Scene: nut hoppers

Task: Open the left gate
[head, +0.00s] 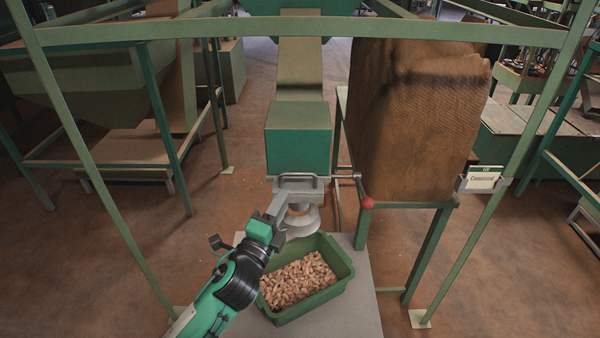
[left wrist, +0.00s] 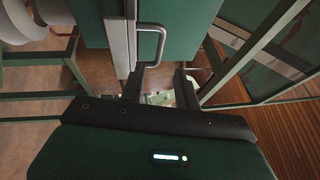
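A grey gate plate (head: 297,193) with a bar handle (head: 300,176) sits at the bottom of the green hopper chute (head: 298,140) in the head view. The handle also shows in the left wrist view (left wrist: 161,40), beside a pale metal strip. My left gripper (head: 279,203) is just left of and below the handle. In the left wrist view its two dark fingers (left wrist: 161,83) are apart, close to the lower end of the handle. Whether they touch it I cannot tell. My right gripper is not in view.
A green bin (head: 338,288) of nuts stands on a grey table (head: 356,318) below the chute. Green frame posts surround the area.

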